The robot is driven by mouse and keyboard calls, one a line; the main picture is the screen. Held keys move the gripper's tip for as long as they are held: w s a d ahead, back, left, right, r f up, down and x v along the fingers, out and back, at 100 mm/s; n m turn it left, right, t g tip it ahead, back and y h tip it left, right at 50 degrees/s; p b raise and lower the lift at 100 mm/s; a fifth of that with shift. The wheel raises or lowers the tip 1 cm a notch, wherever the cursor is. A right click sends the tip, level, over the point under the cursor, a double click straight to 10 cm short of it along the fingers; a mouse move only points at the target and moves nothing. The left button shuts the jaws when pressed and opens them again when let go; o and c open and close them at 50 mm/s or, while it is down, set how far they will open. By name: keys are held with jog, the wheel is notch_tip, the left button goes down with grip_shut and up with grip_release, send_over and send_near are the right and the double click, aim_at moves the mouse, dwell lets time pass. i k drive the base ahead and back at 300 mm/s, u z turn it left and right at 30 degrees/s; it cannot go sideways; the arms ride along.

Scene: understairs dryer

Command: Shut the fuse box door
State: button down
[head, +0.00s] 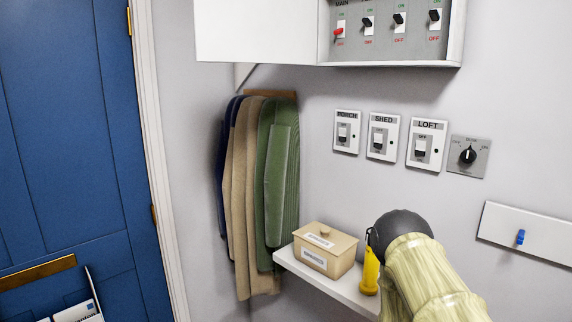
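The fuse box (450,50) is on the wall at the top of the head view, cut off by the upper edge. Its white door (258,30) stands open, swung out to the left of the box. Inside is a row of switches. The main switch (339,34) has a red lever pointing down toward OFF, and the others have black levers. Part of my arm (425,275) rises from the bottom edge, below and apart from the box. My gripper itself is not seen.
Three labelled switches, including LOFT (427,144), and a dial (469,156) are below the box. Coats (278,180) hang below the door. A shelf (325,286) bears a lidded box (325,250) and a yellow object (370,272) beside my arm. A blue door (70,130) is left.

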aim_at(259, 31)
jog(key=u, duration=2.2)
jog(key=i, duration=1.1)
jog(key=z, duration=2.55)
